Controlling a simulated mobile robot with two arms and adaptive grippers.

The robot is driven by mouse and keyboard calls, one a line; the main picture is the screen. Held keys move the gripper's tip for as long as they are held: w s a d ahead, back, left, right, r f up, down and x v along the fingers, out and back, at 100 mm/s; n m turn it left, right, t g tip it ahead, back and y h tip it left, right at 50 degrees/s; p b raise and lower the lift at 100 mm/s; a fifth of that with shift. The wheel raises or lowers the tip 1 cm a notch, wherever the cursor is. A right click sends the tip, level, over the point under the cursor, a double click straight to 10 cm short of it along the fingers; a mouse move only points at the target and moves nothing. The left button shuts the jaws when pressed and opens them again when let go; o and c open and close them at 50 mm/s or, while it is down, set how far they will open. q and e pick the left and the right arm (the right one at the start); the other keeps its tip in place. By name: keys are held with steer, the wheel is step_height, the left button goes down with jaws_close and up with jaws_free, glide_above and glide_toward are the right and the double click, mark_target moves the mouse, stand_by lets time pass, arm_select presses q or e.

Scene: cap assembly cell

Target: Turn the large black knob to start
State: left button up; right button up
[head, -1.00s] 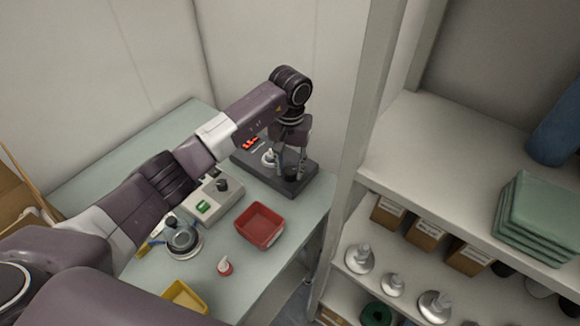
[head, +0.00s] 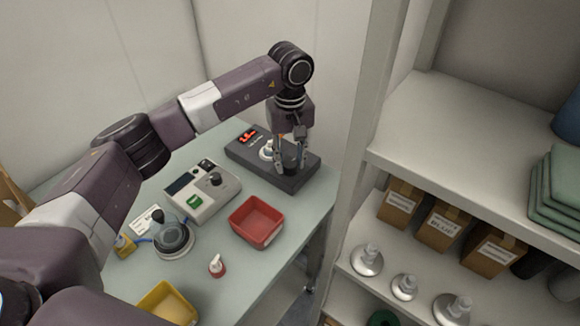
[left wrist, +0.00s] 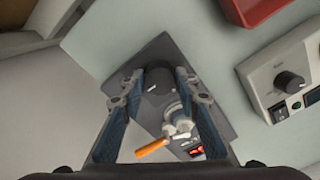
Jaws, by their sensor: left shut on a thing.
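The large black knob (head: 290,159) stands on a dark grey box (head: 250,165) at the far right end of the table. In the left wrist view the knob (left wrist: 158,80) is a black cylinder with a white mark, between my fingertips. My left gripper (head: 291,167) points down over the box and is shut on the knob, one finger on each side; it also shows in the left wrist view (left wrist: 158,88). The box has a lit red display (head: 248,136) and a white and metal fitting (head: 267,149) beside the knob. My right gripper is out of view.
A beige device (head: 203,190) with a smaller black knob and green switch stands left of the box. Shelves (head: 450,120) stand right.

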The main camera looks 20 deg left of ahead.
arm_select(q)
steer(key=n+b, duration=0.2)
steer(key=n, duration=0.2)
steer(key=shift+f+n, duration=0.1)
steer(key=shift+n, duration=0.2)
steer(key=n+b, duration=0.2)
steer(key=n, duration=0.2)
steer(key=shift+n, duration=0.3)
steer(key=n+b, duration=0.1)
steer(key=n, duration=0.3)
steer(key=shift+n, duration=0.3)
steer(key=shift+n+b, duration=0.45)
steer(key=shift+n, duration=1.75)
steer(key=shift+r, duration=0.2)
steer(key=o, duration=1.2)
steer(key=shift+c, duration=0.2)
